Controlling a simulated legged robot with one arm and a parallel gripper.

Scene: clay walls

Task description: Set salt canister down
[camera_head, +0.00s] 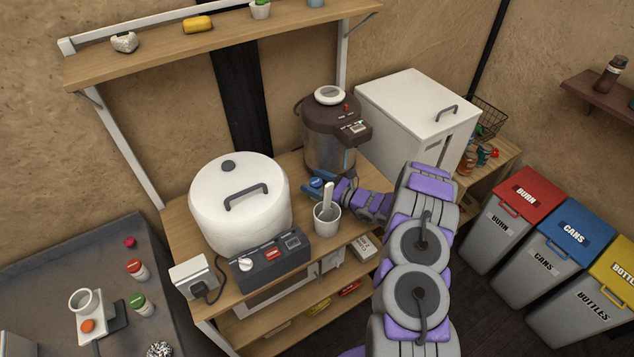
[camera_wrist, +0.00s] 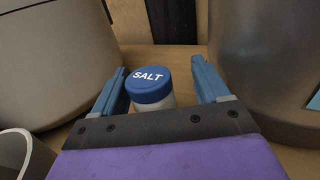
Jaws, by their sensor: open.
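The salt canister (camera_wrist: 149,88) has a blue lid marked SALT and a white body. In the wrist view it stands upright on the wooden shelf top (camera_wrist: 180,58), between the two blue fingers of my gripper (camera_wrist: 158,85). The fingers are apart, with a visible gap on the right side; the left finger is close to the canister. In the head view, the blue lid (camera_head: 316,183) shows at my gripper (camera_head: 318,187), between the white cooker and the metal water boiler. The canister's lower body is hidden by my gripper.
The white cooker (camera_head: 238,205) stands left and the water boiler (camera_head: 331,130) stands behind, close to my gripper. A white cup with a utensil (camera_head: 327,217) is just in front. A white box (camera_head: 418,115) stands right. A shelf (camera_head: 220,42) hangs above.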

